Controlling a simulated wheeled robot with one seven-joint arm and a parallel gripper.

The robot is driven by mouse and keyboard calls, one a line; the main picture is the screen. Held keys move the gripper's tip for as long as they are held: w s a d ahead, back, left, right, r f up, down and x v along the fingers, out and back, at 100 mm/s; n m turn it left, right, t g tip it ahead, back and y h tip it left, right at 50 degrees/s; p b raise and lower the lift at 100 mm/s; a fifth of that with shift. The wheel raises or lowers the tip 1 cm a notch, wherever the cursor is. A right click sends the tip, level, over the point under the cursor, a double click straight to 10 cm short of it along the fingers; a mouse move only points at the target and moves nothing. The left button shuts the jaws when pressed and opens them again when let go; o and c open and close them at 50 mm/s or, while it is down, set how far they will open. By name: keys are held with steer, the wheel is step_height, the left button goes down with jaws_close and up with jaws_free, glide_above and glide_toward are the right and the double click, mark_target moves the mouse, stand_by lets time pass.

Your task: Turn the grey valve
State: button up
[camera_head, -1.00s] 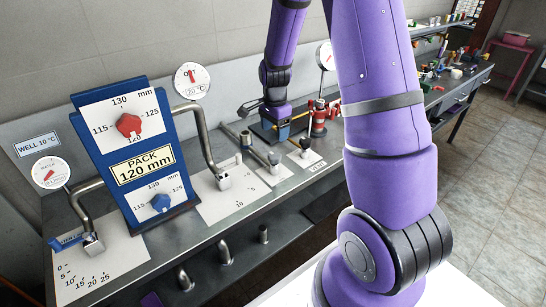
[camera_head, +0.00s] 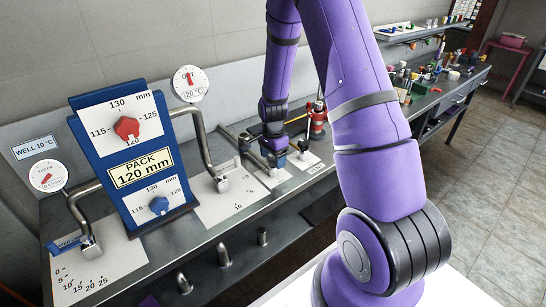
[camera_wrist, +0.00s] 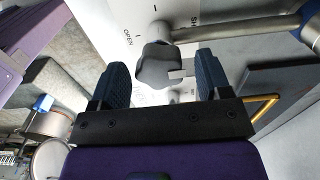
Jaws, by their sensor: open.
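The grey valve is a dark grey knob (camera_wrist: 157,66) in the wrist view, on a white plate marked OPEN and, partly cut off, SH. My gripper (camera_wrist: 161,88) is open, with one dark finger on each side of the knob. I cannot tell whether either finger touches it. In the head view my gripper (camera_head: 275,158) is down at the bench by a white plate, and it mostly hides this knob.
Another dark knob (camera_head: 303,145) stands close to the right. A red fitting (camera_head: 317,120) stands behind it. A blue panel (camera_head: 165,123) with red and blue knobs and bent pipes (camera_head: 205,140) stand to the left. A grey pipe (camera_wrist: 245,28) runs beside the valve.

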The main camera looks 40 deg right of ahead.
steer(key=c, duration=0.9)
